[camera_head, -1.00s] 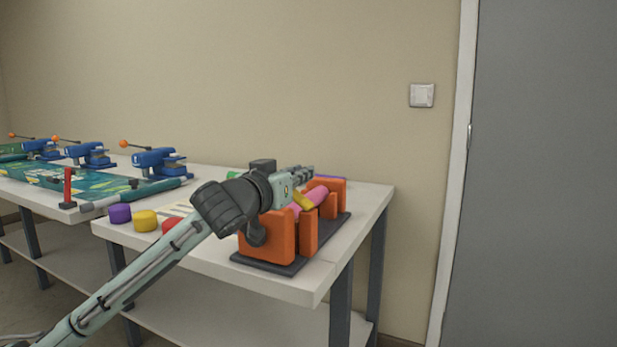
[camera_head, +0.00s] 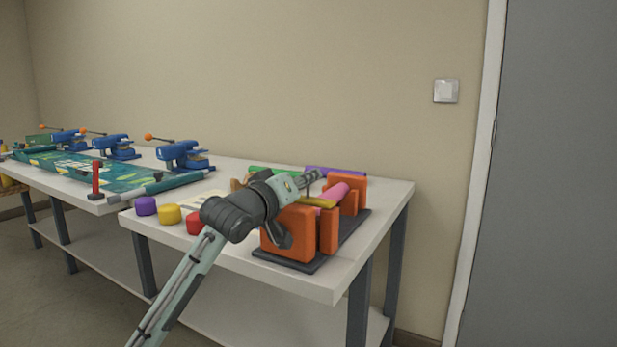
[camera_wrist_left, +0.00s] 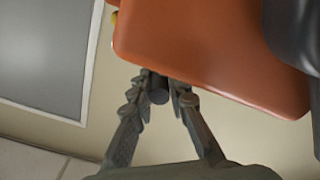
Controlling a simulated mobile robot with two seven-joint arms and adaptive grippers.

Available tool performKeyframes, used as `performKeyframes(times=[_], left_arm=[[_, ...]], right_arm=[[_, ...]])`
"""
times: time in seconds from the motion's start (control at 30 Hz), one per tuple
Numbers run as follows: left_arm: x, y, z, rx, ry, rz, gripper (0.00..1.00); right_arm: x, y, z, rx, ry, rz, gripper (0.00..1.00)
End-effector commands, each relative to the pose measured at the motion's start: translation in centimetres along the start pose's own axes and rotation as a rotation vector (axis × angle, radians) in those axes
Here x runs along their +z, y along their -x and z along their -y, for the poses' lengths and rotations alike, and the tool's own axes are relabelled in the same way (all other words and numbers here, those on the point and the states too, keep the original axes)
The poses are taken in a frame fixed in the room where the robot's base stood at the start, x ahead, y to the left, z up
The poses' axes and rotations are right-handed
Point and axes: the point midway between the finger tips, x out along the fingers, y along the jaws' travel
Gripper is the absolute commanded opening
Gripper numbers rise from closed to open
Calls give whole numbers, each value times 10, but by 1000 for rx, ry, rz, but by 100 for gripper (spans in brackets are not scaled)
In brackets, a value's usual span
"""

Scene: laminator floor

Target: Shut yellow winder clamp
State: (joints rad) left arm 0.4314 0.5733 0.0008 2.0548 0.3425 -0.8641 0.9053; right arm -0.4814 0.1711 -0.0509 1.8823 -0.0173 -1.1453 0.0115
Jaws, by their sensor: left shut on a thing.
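The winder has orange upright blocks (camera_head: 288,232) on a dark base plate at the table's right end. The yellow clamp (camera_head: 318,203) lies nearly level across it, beside a pink roll (camera_head: 335,190). My left gripper (camera_head: 312,177) is just above the yellow clamp. In the left wrist view its fingers (camera_wrist_left: 158,88) close around a dark round-ended peg (camera_wrist_left: 158,96), below an orange block (camera_wrist_left: 200,45). Whether the peg joins the yellow clamp is hidden. My right gripper is not in view.
Purple (camera_head: 146,206), yellow (camera_head: 169,214) and red (camera_head: 194,223) knobs line the table's front edge. Green (camera_head: 262,170) and purple (camera_head: 335,170) parts lie behind the gripper. Blue presses (camera_head: 184,155) and a green mat (camera_head: 90,172) are further left.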

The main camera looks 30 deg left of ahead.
Motion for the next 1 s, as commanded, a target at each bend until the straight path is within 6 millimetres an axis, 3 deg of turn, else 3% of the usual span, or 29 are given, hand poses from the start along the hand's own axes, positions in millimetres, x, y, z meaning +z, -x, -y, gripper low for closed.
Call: performKeyframes(times=[0.37,0.4,0.57,0.87,1.0], left_arm=[[2,0,1,-3,9,4,0],[2,0,2,-3,9,4,18],[2,0,1,-2,8,3,37],[1,1,1,-1,6,1,37],[1,15,1,-2,6,2,37]], right_arm=[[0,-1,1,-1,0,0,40],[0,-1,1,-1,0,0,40],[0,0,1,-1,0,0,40],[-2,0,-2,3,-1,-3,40],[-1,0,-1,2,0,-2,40]])
